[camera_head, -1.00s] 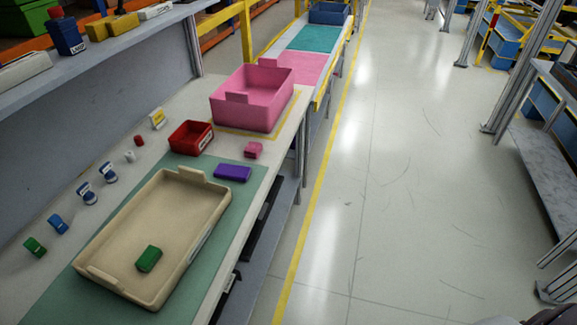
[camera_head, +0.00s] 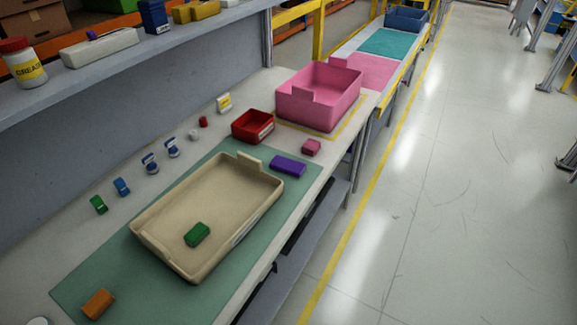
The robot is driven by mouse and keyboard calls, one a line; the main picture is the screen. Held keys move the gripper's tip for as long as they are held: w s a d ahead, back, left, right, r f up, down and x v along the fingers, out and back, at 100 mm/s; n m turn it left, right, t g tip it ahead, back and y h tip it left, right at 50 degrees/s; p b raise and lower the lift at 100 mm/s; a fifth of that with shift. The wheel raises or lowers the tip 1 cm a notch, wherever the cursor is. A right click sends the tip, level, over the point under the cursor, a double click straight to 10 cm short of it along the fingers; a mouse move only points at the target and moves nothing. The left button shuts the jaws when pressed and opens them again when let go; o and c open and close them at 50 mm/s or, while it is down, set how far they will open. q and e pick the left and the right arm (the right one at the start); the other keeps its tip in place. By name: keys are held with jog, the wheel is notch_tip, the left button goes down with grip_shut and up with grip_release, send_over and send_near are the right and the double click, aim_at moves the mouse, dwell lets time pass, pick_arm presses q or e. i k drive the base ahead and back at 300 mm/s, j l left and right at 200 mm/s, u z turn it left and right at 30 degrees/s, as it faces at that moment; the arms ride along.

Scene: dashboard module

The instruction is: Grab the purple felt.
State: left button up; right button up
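The purple felt (camera_head: 288,166) is a small dark purple block lying on the green mat (camera_head: 96,273), near its far right corner. It sits just beyond the right end of the beige tray (camera_head: 212,203) and apart from it. A pink block (camera_head: 311,147) lies on the bench behind and to the right of it. A red bin (camera_head: 253,126) stands behind it. Nothing covers the purple felt. Neither of my grippers shows in the head view.
The beige tray holds a green block (camera_head: 197,234). A pink bin (camera_head: 319,97) stands farther back. An orange block (camera_head: 97,303) lies at the mat's near left. Small items line the wall side. A shelf (camera_head: 168,51) overhangs at upper left. Floor (camera_head: 450,190) at right is clear.

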aim_at(290, 167)
jog(key=u, duration=0.4)
jog(key=i+l+u, duration=0.15)
jog(key=u, duration=0.35)
jog(key=i+l+u, duration=0.1)
jog(key=l+u, duration=0.35)
jog(key=i+l+u, duration=0.1)
jog(key=u, duration=0.4)
jog(key=k+l, duration=0.05)
jog(key=l, duration=0.05)
